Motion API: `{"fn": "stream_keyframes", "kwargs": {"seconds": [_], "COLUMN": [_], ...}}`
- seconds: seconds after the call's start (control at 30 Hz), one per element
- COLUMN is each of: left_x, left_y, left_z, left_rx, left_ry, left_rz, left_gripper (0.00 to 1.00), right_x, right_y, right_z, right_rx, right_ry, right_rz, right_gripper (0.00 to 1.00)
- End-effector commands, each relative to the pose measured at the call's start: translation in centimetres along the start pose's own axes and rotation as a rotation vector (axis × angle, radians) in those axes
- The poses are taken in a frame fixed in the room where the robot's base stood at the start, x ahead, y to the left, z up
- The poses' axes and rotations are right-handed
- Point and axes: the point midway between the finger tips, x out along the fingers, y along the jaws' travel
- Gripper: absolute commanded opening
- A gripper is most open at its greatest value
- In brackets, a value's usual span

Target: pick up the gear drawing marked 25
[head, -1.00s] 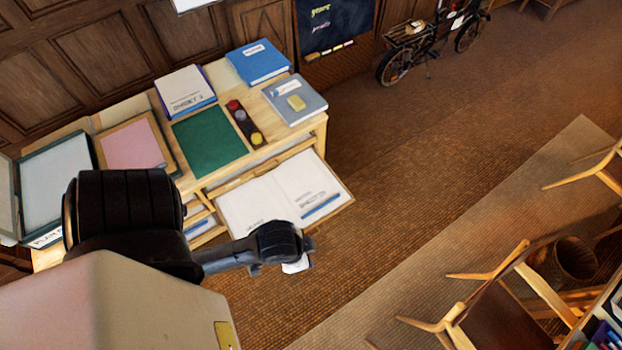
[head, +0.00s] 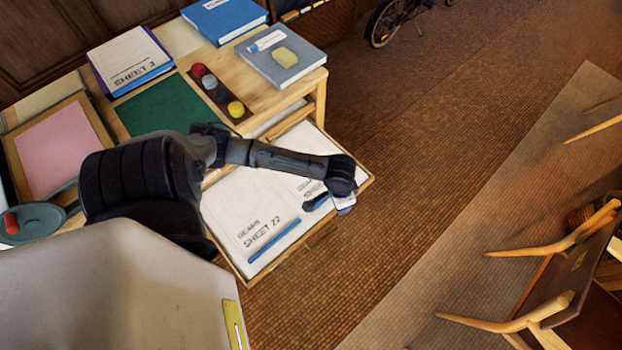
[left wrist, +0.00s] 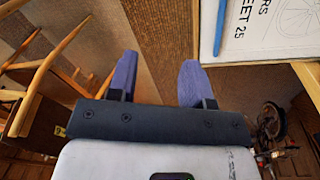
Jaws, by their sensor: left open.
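The sheet marked 25 (left wrist: 275,32) lies at the top right of the left wrist view, with part of a line drawing and a blue strip on it. In the head view, a second sheet (head: 297,186) lies in the right half of the open drawer, partly hidden by my left arm; its number is covered. The sheet marked 22 (head: 245,212) lies beside it on the left. My left gripper (head: 334,204) hangs over the drawer's right front edge. Its two blue fingers (left wrist: 158,72) are apart and empty, with bare floor between them. My right gripper is not in view.
The drawer (head: 366,183) sticks out from a wooden cabinet. Chairs (head: 560,245) stand at the right; floor between is clear.

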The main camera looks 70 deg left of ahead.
Motion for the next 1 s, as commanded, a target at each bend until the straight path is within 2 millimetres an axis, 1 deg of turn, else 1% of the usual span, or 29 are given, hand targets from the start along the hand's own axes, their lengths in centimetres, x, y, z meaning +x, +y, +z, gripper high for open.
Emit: {"fn": "stream_keyframes", "kwargs": {"seconds": [0.03, 0.1, 0.23, 0.3, 0.4, 0.53, 0.67, 0.73, 1.0], "left_x": [3.4, 5.3, 8.0, 9.0, 10.1, 10.8, 11.2, 11.8, 16.4], "left_y": [-2.0, -4.0, -7.6, -9.3, -11.4, -13.3, -14.4, -14.8, -15.3], "left_z": [-0.6, -1.3, -2.4, -3.0, -3.5, -4.1, -4.3, -4.3, -4.0], "left_rx": [-0.034, -0.085, -0.181, -0.23, -0.291, -0.351, -0.386, -0.397, -0.402], "left_ry": [-0.009, -0.022, -0.039, -0.045, -0.05, -0.052, -0.053, -0.054, -0.055], "left_rz": [-0.019, -0.034, -0.057, -0.069, -0.082, -0.093, -0.098, -0.1, -0.1], "left_gripper": [0.46, 0.46, 0.46, 0.46, 0.46, 0.46, 0.46, 0.46, 0.46], "right_x": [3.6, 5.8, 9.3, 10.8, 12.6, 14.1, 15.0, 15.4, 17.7], "right_y": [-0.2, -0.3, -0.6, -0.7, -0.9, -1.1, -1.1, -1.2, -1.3], "right_z": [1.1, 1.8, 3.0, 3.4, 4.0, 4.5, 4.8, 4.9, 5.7], "right_rx": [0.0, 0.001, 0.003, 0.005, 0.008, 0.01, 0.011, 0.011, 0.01], "right_ry": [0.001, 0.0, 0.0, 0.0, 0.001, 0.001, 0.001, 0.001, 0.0], "right_rz": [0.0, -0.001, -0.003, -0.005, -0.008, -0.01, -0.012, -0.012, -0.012], "right_gripper": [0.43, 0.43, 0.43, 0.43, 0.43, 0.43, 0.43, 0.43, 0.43]}}
